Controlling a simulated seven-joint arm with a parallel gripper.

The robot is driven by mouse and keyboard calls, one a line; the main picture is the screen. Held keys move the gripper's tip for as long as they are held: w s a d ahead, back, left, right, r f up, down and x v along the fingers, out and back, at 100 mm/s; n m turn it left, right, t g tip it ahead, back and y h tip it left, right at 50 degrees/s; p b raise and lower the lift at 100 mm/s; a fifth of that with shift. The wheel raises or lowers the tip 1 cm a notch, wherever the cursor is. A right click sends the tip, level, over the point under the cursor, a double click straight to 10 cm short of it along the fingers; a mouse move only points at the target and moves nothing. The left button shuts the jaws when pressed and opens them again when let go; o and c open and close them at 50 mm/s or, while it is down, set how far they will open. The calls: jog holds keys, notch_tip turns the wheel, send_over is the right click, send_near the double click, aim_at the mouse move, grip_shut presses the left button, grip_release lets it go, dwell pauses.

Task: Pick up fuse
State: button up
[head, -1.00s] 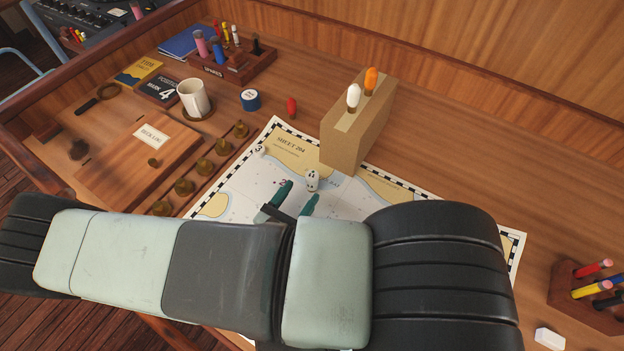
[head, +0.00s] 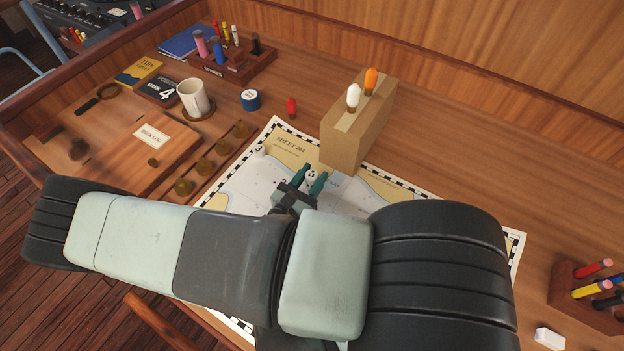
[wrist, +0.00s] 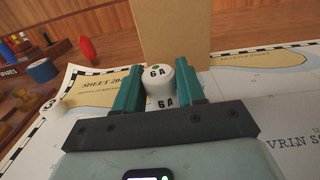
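The fuse (head: 312,177) is a small white cylinder marked "6A", with a green dot on its top end. It stands on the chart in front of the cardboard box. My gripper (head: 313,178) has one teal finger on each side of it. In the wrist view the fuse (wrist: 159,78) fills the space between the fingertips of my gripper (wrist: 161,88), with no clear gap on either side. The fingers look shut on it. Its lower part is partly hidden by the gripper. I cannot see it lifted off the chart.
The box (head: 345,145) stands just beyond the fuse, carrying a white piece (head: 353,96) and an orange piece (head: 371,80). Several brass knobs (head: 205,167), a mug (head: 194,98), blue tape (head: 250,99) and a red piece (head: 292,107) lie left. The chart (head: 510,245) is mostly clear.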

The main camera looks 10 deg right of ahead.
jog(key=c, duration=0.5)
jog(key=shift+o, duration=0.2)
jog(key=shift+r, duration=0.1)
